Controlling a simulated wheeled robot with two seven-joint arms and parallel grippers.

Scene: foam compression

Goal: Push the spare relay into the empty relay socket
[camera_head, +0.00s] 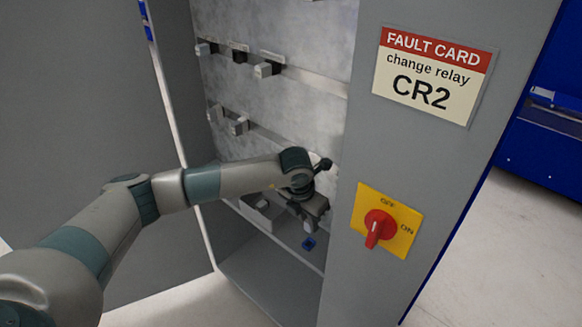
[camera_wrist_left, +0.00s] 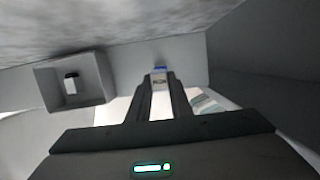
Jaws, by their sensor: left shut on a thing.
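My left gripper (camera_head: 309,232) is low inside the open cabinet, fingers pointing down. In the left wrist view its fingers (camera_wrist_left: 160,80) are shut on a small light-grey block with a blue end, which I take to be the spare relay (camera_wrist_left: 160,82). The blue end also shows below the fingers in the head view (camera_head: 309,244). On the upper rail, a dark socket (camera_head: 239,56) without a light block on it sits between two relays and looks like the empty relay socket. It is well above and left of the gripper. My right gripper is not in view.
A grey open box (camera_wrist_left: 104,76) with a light block inside is left of the fingers in the wrist view. More relays (camera_head: 239,126) sit on the lower rail. The right cabinet panel carries a fault card (camera_head: 425,80) reading CR2 and a red rotary switch (camera_head: 378,228).

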